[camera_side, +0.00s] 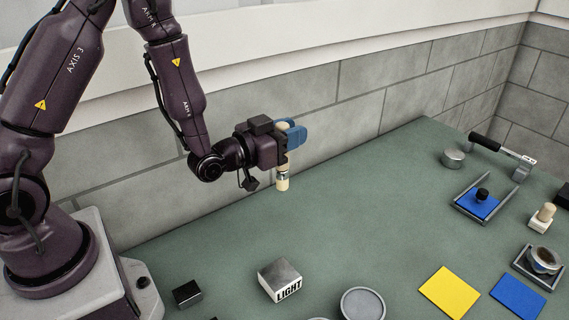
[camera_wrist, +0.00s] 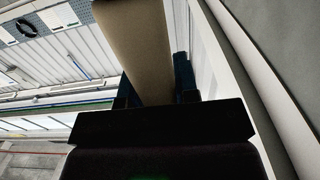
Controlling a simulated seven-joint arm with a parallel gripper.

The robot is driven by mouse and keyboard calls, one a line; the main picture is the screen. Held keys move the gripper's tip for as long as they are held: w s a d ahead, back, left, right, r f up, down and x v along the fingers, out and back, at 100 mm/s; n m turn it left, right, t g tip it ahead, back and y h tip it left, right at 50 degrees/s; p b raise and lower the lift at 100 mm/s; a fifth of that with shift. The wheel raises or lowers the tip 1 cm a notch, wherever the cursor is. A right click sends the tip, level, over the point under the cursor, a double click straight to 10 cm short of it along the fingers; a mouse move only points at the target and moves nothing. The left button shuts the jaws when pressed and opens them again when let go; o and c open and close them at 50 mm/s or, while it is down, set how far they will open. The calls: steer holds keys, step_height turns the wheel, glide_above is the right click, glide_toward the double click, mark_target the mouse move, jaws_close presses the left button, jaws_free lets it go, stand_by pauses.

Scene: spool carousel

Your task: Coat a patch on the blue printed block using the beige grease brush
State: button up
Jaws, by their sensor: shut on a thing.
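My gripper (camera_side: 290,138), with blue fingers, is shut on the beige grease brush (camera_side: 282,183). The brush hangs upright with its pale tip down, well above the green table. Its beige handle fills the upper middle of the wrist view (camera_wrist: 135,45). A flat blue square (camera_side: 519,297) lies at the lower right of the side view, far from my gripper. Another blue surface (camera_side: 470,205) lies in a grey tray with a black knob on it. I see no print on either blue piece and cannot tell which is the blue printed block.
A yellow square (camera_side: 449,291) lies beside the blue square. A block marked LIGHT (camera_side: 281,279), a black block (camera_side: 187,293) and a round grey dish (camera_side: 362,304) are near the front. A metal cylinder (camera_side: 453,159) and black-handled tool (camera_side: 487,143) lie behind. The middle table is clear.

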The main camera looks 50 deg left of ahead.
steer(key=shift+d, duration=0.1)
steer(key=s+d+f+g+h, duration=0.1)
steer(key=s+d, duration=0.3)
steer(key=d, duration=0.9)
steer(key=s+d+f+g+h, duration=0.1)
steer(key=s+d+g, duration=0.15)
steer(key=d, duration=0.95)
step_height(320, 180, down, 7)
steer(key=s+a+n+y, duration=0.1)
steer(key=shift+s+n, duration=0.2)
steer(key=shift+n, duration=0.2)
steer(key=shift+f, duration=0.7)
stand_by(0.5)
steer(key=shift+r, duration=0.1)
